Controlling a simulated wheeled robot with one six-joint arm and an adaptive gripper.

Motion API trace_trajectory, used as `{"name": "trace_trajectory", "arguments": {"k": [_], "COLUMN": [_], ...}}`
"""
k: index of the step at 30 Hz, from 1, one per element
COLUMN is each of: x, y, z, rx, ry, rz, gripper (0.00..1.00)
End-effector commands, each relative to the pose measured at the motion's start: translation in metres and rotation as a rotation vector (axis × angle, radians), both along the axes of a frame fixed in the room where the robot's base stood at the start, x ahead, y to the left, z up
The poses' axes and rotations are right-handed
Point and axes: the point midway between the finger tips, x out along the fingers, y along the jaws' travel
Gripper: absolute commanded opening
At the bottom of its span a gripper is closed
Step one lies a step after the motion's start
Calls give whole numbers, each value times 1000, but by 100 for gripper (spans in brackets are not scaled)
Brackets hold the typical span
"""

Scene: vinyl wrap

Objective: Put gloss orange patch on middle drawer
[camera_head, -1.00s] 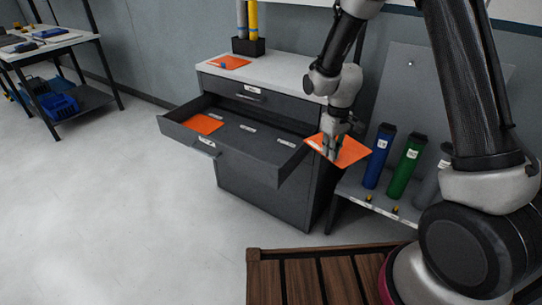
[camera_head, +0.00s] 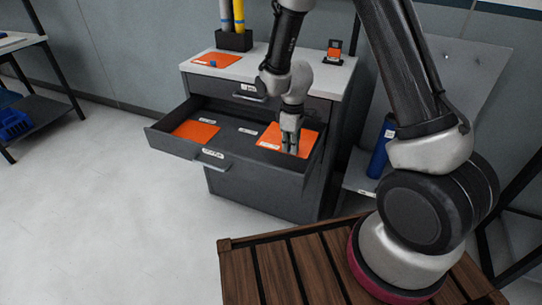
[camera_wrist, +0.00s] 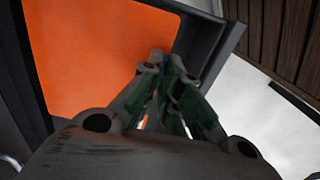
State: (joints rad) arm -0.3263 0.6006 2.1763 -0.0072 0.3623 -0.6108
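An orange patch (camera_head: 282,137) with a small white label is at the right end of the open middle drawer (camera_head: 213,166). My gripper (camera_head: 289,150) points down at that patch's front edge, with its fingers close together and apparently pinching it. In the wrist view the patch (camera_wrist: 95,60) spreads out beside the fingertips (camera_wrist: 160,58), within the dark drawer walls. I cannot tell whether the patch rests on the drawer floor. Another orange patch (camera_head: 195,131) lies in the drawer's left part. A third orange patch (camera_head: 216,60) lies on the cabinet top with a small blue object. Which is gloss is unreadable.
The grey cabinet (camera_head: 255,192) has its top drawer (camera_head: 230,88) shut. A black holder (camera_head: 234,41) with rolls and a small stand with an orange piece (camera_head: 334,52) are on top. A blue roll (camera_head: 381,150) stands to the right. A wooden deck (camera_head: 290,265) is in front.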

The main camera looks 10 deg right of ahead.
Motion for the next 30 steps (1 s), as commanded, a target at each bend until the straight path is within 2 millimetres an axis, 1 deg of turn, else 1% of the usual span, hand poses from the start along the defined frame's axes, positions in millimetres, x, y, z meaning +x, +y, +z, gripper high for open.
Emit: {"name": "trace_trajectory", "arguments": {"k": [2, 9, 16, 21, 24, 30], "x": [-1, -1, -1, -1, 0, 0], "y": [0, 0, 0, 0, 0, 0], "z": [-5, -48, -69, -96, -101, -100], "rx": [-1, -1, -1, 0, 0, 0], "ry": [2, 3, 3, 3, 0, 0], "rz": [-1, -1, -1, -2, -2, -1], "gripper": [0, 0, 0, 0, 0, 0]}}
